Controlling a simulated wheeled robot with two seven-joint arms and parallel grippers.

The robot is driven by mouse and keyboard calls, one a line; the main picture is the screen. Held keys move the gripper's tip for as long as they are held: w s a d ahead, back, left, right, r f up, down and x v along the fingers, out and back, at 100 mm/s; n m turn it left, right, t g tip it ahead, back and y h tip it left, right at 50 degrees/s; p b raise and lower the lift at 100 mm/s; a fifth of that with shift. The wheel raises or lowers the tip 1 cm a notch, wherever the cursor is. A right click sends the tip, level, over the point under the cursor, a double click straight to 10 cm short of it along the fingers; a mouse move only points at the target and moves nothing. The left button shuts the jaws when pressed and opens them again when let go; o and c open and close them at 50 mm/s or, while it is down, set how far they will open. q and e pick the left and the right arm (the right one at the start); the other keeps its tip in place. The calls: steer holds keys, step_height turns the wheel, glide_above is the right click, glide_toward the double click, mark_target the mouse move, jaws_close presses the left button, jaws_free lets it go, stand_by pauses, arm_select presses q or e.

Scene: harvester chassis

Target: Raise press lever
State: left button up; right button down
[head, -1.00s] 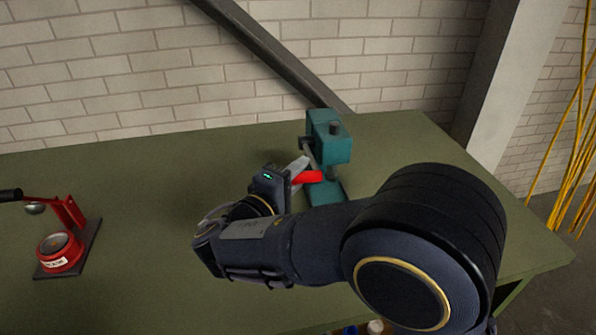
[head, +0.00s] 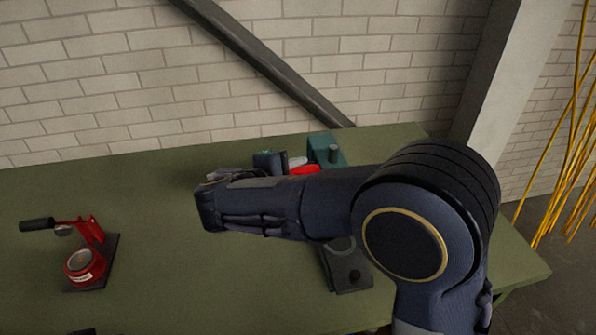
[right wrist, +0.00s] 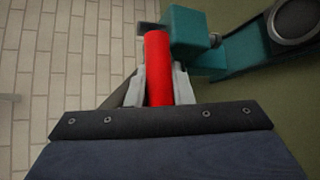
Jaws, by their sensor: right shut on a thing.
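The teal press (head: 324,146) stands at the back right of the green table, partly hidden by my right arm. Its lever has a red handle (head: 304,170), which also shows in the right wrist view (right wrist: 157,68). My right gripper (head: 297,163) is shut on the red handle, with a pale finger on each side of it in the right wrist view (right wrist: 158,85). The handle is close to the press head, near the level of its top. The press's dark base (head: 350,277) shows below my arm. My left gripper is not in view.
A smaller red press (head: 85,264) with a black-handled lever (head: 37,224) stands on a dark plate at the left. A brick wall (head: 150,80) and a slanting beam (head: 260,60) stand behind.

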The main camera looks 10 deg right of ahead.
steer(key=shift+w+r, duration=0.1)
steer(key=shift+r, duration=0.05)
steer(key=c, duration=1.3)
jaws_free()
steer(key=shift+b+v, duration=0.7)
steer(key=shift+v, duration=3.25)
